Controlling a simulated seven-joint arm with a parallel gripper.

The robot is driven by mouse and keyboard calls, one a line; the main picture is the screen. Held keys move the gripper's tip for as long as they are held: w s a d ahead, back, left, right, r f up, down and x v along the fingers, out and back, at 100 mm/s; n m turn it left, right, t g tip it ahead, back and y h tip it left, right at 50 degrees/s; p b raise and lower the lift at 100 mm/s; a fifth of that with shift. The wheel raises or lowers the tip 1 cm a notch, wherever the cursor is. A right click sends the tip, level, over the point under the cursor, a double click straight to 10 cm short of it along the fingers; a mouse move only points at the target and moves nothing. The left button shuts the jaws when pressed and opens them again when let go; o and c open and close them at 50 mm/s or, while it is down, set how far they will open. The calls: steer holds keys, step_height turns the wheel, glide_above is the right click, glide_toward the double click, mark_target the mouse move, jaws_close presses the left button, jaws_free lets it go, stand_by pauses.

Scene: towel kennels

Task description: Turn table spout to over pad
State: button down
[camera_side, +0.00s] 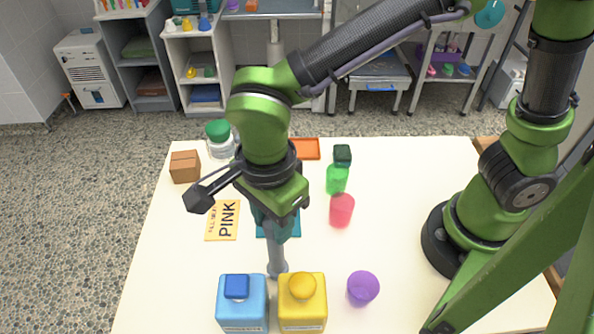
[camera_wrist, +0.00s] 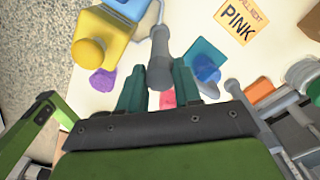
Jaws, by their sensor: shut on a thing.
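The grey spout (camera_side: 276,259) stands out from under my gripper in the side view, its far end close to the blue and yellow bottles. It also shows in the wrist view (camera_wrist: 160,48) as a grey tube running away from the fingers. My gripper (camera_side: 277,230) points down, its teal fingers shut on the near, thicker part of the spout; the wrist view shows a finger on each side (camera_wrist: 158,88). The teal pad (camera_side: 294,221) lies on the table beside and behind the fingers, partly hidden by them. In the wrist view the pad (camera_wrist: 206,53) is right of the spout.
A blue bottle (camera_side: 241,309) and yellow bottle (camera_side: 302,310) stand in front, with a purple cup (camera_side: 363,288) to their right. A pink cup (camera_side: 341,210) and green bottle (camera_side: 337,178) are right of the pad. A PINK card (camera_side: 222,220) lies left.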

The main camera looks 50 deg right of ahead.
stand_by(0.4)
steer(key=c, duration=0.8)
jaws_free()
steer(key=shift+r, duration=0.1)
step_height(320, 180, up, 17)
steer(key=shift+f, duration=0.15)
steer(key=shift+d, duration=0.1)
steer(key=d+f+n+t, duration=0.2)
steer(key=d+n, duration=0.2)
steer(key=d, duration=0.4)
steer(key=d+f+n+t+y, duration=0.1)
steer(key=d+f+n+t, duration=0.1)
steer(key=d+n, duration=0.3)
steer(key=d+f+n+t+y, duration=0.1)
steer(key=d+n, duration=0.4)
steer(key=d, duration=0.7)
steer(key=shift+w+f+t, duration=0.15)
steer(key=shift+f+t, duration=0.55)
steer(key=shift+t, duration=0.4)
